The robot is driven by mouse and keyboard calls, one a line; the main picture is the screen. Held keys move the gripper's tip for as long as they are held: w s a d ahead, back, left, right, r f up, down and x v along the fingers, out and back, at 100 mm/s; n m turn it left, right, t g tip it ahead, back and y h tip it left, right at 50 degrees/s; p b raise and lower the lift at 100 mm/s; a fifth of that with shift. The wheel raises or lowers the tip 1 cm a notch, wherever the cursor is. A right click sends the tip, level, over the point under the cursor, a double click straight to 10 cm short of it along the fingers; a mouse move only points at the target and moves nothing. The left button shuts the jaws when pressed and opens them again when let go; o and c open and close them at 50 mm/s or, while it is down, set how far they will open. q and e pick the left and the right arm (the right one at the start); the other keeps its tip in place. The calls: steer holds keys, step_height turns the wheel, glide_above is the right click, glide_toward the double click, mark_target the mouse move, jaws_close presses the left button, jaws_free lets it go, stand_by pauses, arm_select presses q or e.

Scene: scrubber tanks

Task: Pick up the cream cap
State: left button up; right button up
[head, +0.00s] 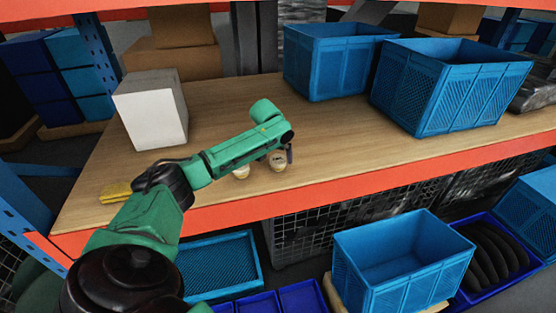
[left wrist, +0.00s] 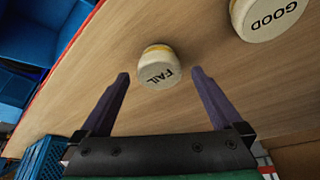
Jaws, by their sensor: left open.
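Two small round cream caps stand on the wooden shelf. In the left wrist view one cap (left wrist: 160,70), marked FAIL and with a yellowish band, lies between and just beyond my fingertips. The other cap (left wrist: 268,17), marked GOOD, is at the top right, outside the fingers. In the head view one cap (head: 278,163) shows just below my left gripper (head: 289,153), and another cap (head: 241,172) is partly hidden by my green arm. I cannot tell which is which there. My left gripper is open and empty. My right gripper is not in view.
The wooden shelf (head: 350,145) has an orange front edge (head: 330,199). A white box (head: 152,112) and a yellow object (head: 115,192) are at the left. Two blue crates (head: 338,60) (head: 447,88) stand at the back right. The shelf right of the caps is clear.

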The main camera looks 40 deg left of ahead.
mark_target(277, 159)
arm_select(q)
steer(key=shift+x, duration=1.6)
steer(key=shift+r, duration=0.1)
steer(key=c, duration=1.3)
